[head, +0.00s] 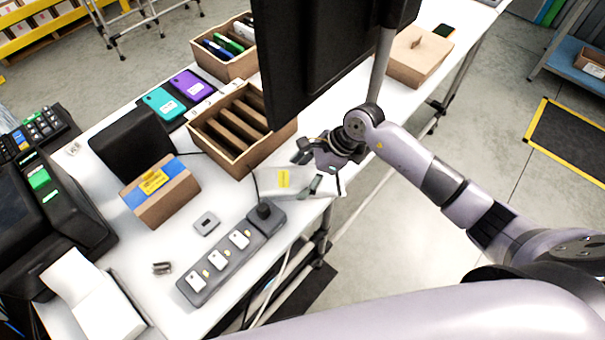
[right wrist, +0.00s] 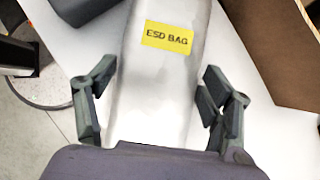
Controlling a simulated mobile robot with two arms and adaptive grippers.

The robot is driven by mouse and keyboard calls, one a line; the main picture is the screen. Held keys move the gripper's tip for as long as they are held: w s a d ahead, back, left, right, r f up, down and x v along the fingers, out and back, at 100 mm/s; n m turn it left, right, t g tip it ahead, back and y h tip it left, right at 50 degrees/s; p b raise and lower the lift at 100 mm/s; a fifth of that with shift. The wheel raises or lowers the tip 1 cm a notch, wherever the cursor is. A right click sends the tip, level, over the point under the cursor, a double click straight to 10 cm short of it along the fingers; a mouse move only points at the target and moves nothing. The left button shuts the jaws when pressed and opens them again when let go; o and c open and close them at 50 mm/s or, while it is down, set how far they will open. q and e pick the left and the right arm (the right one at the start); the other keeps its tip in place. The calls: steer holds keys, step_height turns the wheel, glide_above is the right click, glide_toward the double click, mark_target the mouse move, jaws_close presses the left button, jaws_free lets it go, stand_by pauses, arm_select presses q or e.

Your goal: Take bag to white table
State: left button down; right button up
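The bag is a pale silver-grey ESD bag (head: 264,181) with a yellow label. It lies on the white table (head: 130,240) near its right edge; it also fills the middle of the right wrist view (right wrist: 150,85). My right gripper (head: 309,171) is over the bag's right end. In the right wrist view my right gripper (right wrist: 155,100) is open, with one finger on each side of the bag. A narrow gap shows between fingers and bag. My left gripper is not in view.
A divided wooden box (head: 237,155) stands just behind the bag, and a black monitor (head: 315,60) rises beside it. A small carton (head: 160,190) sits to the left. Open floor lies right of the table.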

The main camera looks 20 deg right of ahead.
steer(key=o, duration=0.6)
steer(key=shift+c, duration=0.2)
steer(key=v, duration=1.2)
